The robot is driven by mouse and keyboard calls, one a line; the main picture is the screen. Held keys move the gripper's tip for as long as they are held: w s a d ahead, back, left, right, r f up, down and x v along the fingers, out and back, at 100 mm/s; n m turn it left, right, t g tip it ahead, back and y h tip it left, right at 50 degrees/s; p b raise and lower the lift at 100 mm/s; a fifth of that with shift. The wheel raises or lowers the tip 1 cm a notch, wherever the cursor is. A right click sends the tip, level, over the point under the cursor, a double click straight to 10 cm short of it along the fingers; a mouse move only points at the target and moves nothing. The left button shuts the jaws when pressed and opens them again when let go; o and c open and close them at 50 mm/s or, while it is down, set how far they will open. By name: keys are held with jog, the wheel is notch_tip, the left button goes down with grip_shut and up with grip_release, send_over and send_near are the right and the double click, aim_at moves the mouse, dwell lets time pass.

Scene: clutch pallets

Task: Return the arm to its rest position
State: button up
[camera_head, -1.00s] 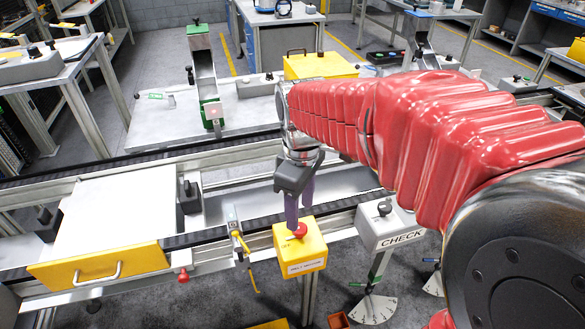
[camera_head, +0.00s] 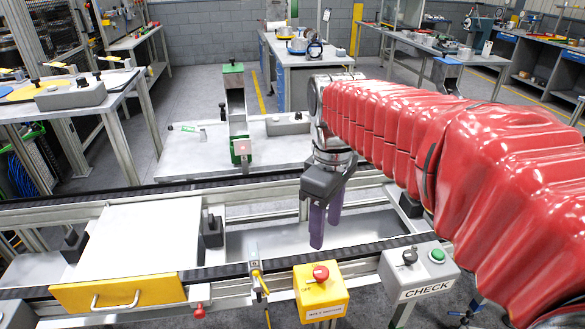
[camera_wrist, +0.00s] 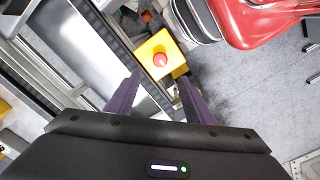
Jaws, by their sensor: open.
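My gripper (camera_head: 326,222) hangs with its purple fingers pointing down over the conveyor frame, behind and above the yellow box with the red button. It is open and empty. In the wrist view my gripper (camera_wrist: 160,103) shows its two fingers spread apart, with nothing between them. My arm, in its red cover, reaches in from the right in the head view. The yellow button box (camera_head: 321,294) is apart from the fingers. It also shows in the wrist view (camera_wrist: 160,52), beyond the fingertips.
A grey CHECK box (camera_head: 418,272) stands right of the yellow box. A white pallet plate (camera_head: 140,240) with a yellow front lies on the conveyor at left. A white table (camera_head: 190,155) with a green-topped post (camera_head: 236,105) is behind. Open floor lies beyond.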

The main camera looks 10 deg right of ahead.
jog(key=s+f+m+t, duration=0.3)
jog(key=s+m+t, duration=0.2)
jog(key=s+m, duration=0.4)
jog(key=shift+s+d+f+t, duration=0.15)
jog(key=shift+s+f+t, duration=0.15)
jog(key=shift+s, duration=0.5)
